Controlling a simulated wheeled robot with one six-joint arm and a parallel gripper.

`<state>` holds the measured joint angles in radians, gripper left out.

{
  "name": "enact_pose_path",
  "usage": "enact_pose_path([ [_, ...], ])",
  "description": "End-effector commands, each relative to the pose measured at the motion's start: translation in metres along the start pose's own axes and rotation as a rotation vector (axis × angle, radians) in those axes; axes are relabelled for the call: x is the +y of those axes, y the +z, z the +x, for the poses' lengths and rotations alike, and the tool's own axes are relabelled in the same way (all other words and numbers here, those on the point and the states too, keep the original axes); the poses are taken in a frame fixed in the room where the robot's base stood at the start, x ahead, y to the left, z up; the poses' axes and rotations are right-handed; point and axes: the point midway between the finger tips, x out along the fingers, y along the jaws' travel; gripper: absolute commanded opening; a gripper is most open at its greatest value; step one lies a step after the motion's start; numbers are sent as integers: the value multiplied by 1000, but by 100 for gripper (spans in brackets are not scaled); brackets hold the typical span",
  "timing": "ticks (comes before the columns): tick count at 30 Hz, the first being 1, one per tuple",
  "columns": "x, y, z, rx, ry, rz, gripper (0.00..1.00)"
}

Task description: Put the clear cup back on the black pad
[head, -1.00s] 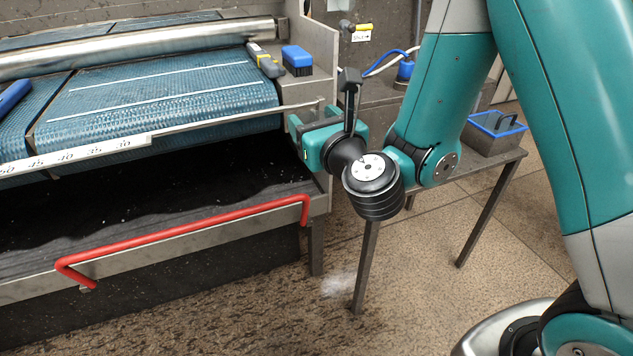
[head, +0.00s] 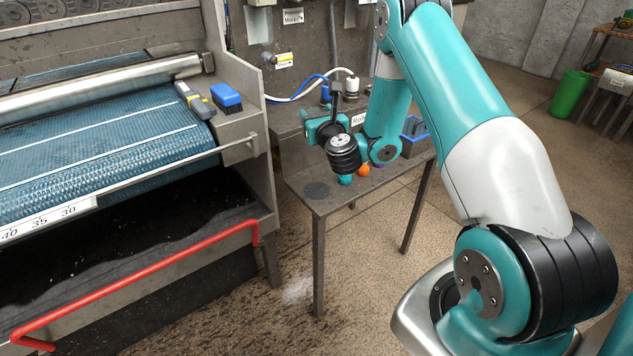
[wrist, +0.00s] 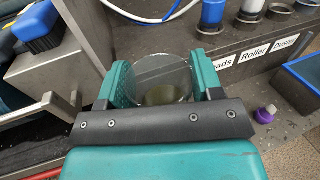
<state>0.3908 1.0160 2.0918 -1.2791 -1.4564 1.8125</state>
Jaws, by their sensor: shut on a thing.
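The clear cup (wrist: 165,88) is transparent and stands between the two teal fingers of my gripper (wrist: 165,80) in the wrist view. My gripper is shut on its sides. In the head view my gripper (head: 320,127) is above the back part of the small side table, and the cup cannot be made out there. The black pad (head: 317,190) is a dark round patch on the table's near left part, bare on top. My gripper is above and behind it in the picture. I cannot make out the pad in the wrist view.
The metal side table (head: 335,203) also holds an orange item (head: 363,170), a teal item (head: 345,180) and a blue-rimmed bin (head: 414,138). The scrubber with its red rail (head: 140,292) stands left. A purple-topped item (wrist: 265,115) shows in the wrist view.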

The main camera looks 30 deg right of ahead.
Motion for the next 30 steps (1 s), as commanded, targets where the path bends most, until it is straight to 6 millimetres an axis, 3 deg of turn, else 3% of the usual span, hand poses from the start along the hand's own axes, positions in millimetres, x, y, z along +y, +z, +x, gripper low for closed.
enact_pose_path([
  [1,2,-24,0,1,1,0,31],
  [15,8,-121,0,0,2,1,31],
  [19,9,-136,0,-1,2,1,31],
  [26,9,-145,0,0,2,1,31],
  [30,10,-165,0,0,2,0,31],
])
